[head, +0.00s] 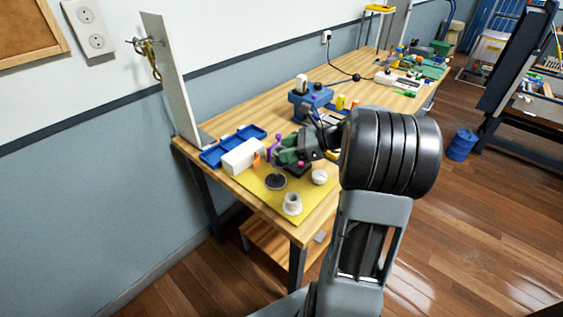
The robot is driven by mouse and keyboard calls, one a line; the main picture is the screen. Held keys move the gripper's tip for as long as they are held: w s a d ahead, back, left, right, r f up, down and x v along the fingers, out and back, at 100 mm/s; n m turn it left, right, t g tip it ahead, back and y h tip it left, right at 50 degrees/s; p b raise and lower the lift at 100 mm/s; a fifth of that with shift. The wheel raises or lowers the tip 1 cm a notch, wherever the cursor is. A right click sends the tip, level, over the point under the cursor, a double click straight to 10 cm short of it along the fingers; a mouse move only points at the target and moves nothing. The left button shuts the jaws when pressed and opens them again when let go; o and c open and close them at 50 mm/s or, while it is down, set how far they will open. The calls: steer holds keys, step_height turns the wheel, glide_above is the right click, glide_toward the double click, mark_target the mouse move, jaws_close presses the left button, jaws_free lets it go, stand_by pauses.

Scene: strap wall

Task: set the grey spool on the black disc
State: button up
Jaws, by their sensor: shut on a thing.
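A pale grey spool-shaped piece (292,203) stands upright on the yellow mat (256,187), near the table's front corner. The black disc (275,182) lies on the mat, behind and left of that piece. My gripper (281,158) reaches in from the right, above and just behind the disc. The spool-shaped piece stands apart from the disc and from my gripper.
A white round piece (319,177) stands at the mat's right. A white box (243,156), a blue tray (233,145) and an upright white panel (172,80) are behind and left. A blue machine (309,101) stands farther back. The mat's front left is clear.

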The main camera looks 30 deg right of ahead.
steer(key=shift+w+a+f, duration=0.2)
steer(key=shift+w+f, duration=0.05)
steer(key=shift+f, duration=0.65)
steer(key=shift+w+a+f, duration=0.2)
steer(key=shift+a+f, duration=0.05)
steer(key=shift+f, duration=0.65)
steer(key=shift+w+a+f, duration=0.2)
steer(key=shift+w+f, duration=0.05)
steer(key=shift+f, duration=0.65)
steer(key=shift+f, duration=0.1)
steer(key=shift+f, duration=0.25)
steer(key=o, duration=0.9)
